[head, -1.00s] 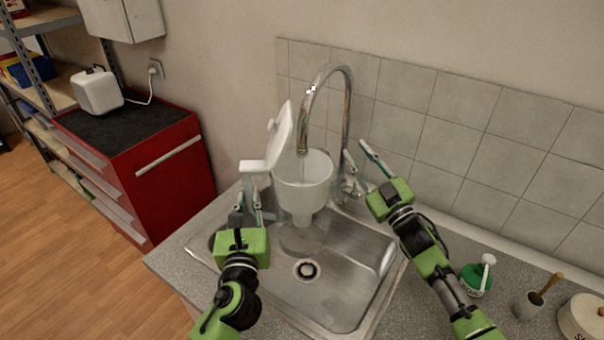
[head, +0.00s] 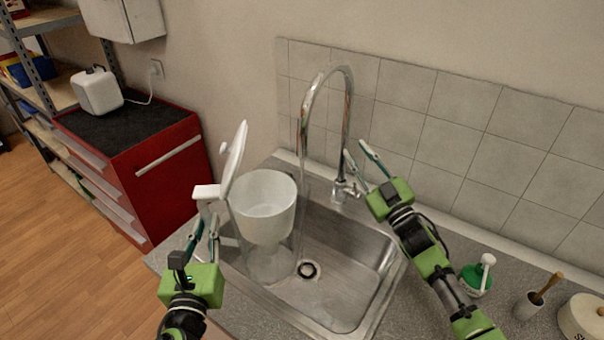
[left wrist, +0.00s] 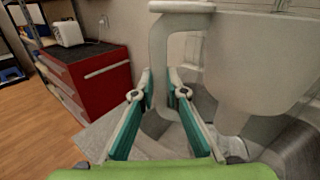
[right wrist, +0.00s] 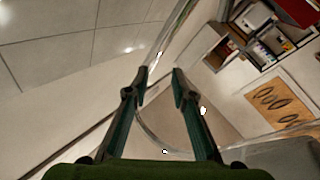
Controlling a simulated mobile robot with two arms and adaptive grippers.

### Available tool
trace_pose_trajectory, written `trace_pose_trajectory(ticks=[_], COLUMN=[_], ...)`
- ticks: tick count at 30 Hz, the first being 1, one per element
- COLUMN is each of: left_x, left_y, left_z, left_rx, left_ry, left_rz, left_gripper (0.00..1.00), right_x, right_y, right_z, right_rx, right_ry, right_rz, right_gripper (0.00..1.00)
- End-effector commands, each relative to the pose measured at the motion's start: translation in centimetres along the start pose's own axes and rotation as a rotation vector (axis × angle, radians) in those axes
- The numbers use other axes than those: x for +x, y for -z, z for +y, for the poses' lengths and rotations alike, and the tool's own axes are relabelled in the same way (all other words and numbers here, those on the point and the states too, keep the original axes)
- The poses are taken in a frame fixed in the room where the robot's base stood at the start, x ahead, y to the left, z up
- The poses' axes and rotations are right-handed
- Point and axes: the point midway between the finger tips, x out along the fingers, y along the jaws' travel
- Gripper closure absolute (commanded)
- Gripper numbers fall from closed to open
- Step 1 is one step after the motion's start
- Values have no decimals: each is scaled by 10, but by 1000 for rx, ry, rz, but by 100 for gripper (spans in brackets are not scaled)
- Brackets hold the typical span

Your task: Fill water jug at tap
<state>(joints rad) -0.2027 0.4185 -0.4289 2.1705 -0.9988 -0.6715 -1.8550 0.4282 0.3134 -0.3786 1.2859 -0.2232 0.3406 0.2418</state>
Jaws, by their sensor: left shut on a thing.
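The water jug (head: 268,262) is clear, with a white funnel-shaped insert and its white lid (head: 234,160) tipped up. It is at the left side of the steel sink (head: 345,300), left of the spout; whether it touches the basin I cannot tell. My left gripper (head: 205,228) is shut on its white handle, which also shows in the left wrist view (left wrist: 160,65). The chrome tap (head: 347,110) arches over the sink. My right gripper (head: 356,158) is open and empty beside the tap's lever (head: 350,190). The water level in the jug cannot be made out.
A red drawer cabinet (head: 165,165) stands left of the counter. A green-and-white bottle (head: 474,279), a brush holder (head: 527,306) and a pale canister (head: 583,318) stand on the counter at right. The tiled wall (head: 470,130) closes off the back.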

Motion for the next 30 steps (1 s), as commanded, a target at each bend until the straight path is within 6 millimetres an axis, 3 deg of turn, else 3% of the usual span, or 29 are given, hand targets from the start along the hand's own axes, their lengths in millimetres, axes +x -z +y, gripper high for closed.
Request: trace_pose_trajectory(ticks=[2, 5, 11, 15, 20, 25, 30], left_x=[1, 0, 1, 1, 1, 1, 1], left_y=[-4, 0, -2, -3, -3, -3, -4], left_z=[-1, 0, -1, -1, -1, -1, -1], left_rx=[-5, -1, -3, -4, -4, -5, -5], left_ry=[2, 0, 1, 1, 1, 1, 1], left_rz=[-7, -1, -4, -5, -6, -6, -7], left_gripper=[100, 100, 100, 100, 100, 100, 100], right_x=[0, 0, 8, 14, 14, 6, -13], right_y=[0, 0, -1, -1, 10, 33, 67], right_z=[0, -2, -30, -62, -84, -89, -80], right_rx=[0, -11, -238, -586, -1025, -1469, -1866], right_ry=[0, 2, 33, 76, 118, 149, 183], right_rz=[0, -4, -76, -173, -286, -422, -598], right_gripper=[77, 100, 100, 100, 100, 100, 100])
